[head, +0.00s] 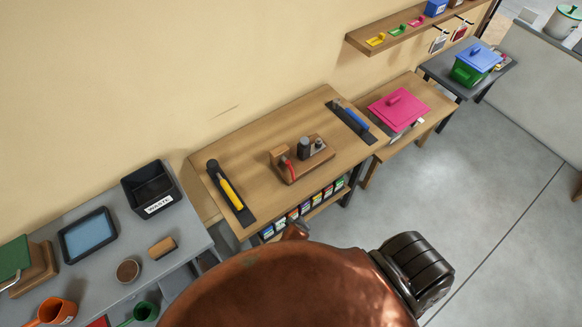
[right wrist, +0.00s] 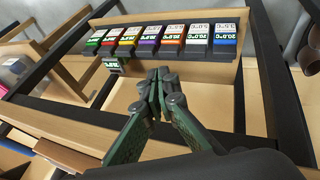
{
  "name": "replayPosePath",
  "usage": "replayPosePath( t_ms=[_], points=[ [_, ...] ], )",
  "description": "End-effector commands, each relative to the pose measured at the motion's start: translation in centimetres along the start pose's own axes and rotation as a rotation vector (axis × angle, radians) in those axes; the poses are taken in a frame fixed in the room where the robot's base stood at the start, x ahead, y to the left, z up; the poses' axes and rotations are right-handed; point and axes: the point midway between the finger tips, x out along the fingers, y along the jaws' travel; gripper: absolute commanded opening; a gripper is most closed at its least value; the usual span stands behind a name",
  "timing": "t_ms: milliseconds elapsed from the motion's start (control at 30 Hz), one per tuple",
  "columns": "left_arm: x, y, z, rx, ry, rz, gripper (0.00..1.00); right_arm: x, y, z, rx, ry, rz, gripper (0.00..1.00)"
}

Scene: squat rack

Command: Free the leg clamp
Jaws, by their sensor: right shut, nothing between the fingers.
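I cannot pick out a leg clamp for certain in either view. In the head view, a wooden block (head: 303,167) on the middle bench carries a red lever and dark upright cylinders. In the right wrist view, my right gripper (right wrist: 164,78) has green jointed fingers, shut and empty. Its fingertips point at a pale wooden shelf just below a row of colour-labelled boxes (right wrist: 165,40). A small box (right wrist: 114,66) with a green label sits lower, left of the fingertips. Dark frame bars surround this shelf. My left gripper is not in view.
The middle bench (head: 240,150) also carries yellow-handled (head: 228,188) and blue-handled (head: 353,118) tools. A pink-lidded box (head: 398,108) stands on the bench to the right. A grey table (head: 90,290) holds a black bin (head: 150,188). Open floor (head: 500,190) lies at right.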

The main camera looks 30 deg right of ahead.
Motion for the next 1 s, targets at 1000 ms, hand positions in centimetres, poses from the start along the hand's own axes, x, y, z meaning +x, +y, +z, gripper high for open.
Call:
replayPosePath(
  t_ms=[1000],
  points=[
    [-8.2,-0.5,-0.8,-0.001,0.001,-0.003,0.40,-13.5,10.5,-18.9,0.147,0.257,0.338,0.00]
  ],
)
